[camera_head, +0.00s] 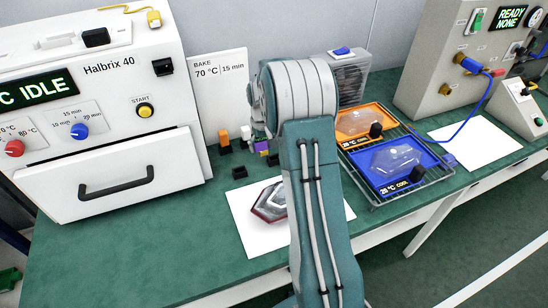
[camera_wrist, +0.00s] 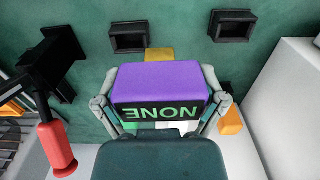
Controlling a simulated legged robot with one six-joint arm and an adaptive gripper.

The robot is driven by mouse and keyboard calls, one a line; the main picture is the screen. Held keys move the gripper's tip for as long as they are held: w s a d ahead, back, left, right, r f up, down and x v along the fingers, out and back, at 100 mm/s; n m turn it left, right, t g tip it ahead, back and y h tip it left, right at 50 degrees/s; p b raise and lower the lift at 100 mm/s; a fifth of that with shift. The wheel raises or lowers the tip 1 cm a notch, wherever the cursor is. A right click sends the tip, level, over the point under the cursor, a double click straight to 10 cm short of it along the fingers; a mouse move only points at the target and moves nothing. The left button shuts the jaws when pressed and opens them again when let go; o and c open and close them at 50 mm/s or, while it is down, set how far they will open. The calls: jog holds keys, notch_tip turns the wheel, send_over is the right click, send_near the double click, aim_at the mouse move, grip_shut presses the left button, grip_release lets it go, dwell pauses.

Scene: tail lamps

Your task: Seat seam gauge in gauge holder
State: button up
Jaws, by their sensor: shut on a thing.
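The seam gauge (camera_wrist: 160,80) appears to be the purple block with a dark display reading NONE, upside down in the wrist view. My gripper (camera_wrist: 162,103) is shut on it, one finger on each side. A yellow part (camera_wrist: 159,54) shows just beyond its far edge. Two empty black square holders stand on the green bench beyond it, one at left (camera_wrist: 128,38) and one at right (camera_wrist: 231,25). I cannot tell which is the gauge holder. The gauge is apart from both in the picture. In the head view my arm hides most of the gripper.
A black stand with a red-handled tool (camera_wrist: 57,148) is close at left in the wrist view. An orange block (camera_wrist: 231,121) is beside the right finger. The oven (camera_head: 110,110) stands left; a rack with orange and blue trays (camera_head: 403,168) stands right. A lamp (camera_head: 270,202) lies on white paper.

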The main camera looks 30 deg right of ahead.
jog(key=shift+s+d, duration=0.15)
jog(key=shift+d, duration=0.85)
jog(key=shift+s+d, duration=0.1)
jog(key=shift+d, duration=0.85)
jog(key=shift+f, duration=0.2)
jog(key=shift+f, duration=1.3)
jog(key=shift+f, duration=0.35)
jog(key=shift+f, duration=0.7)
jog(key=o, duration=0.9)
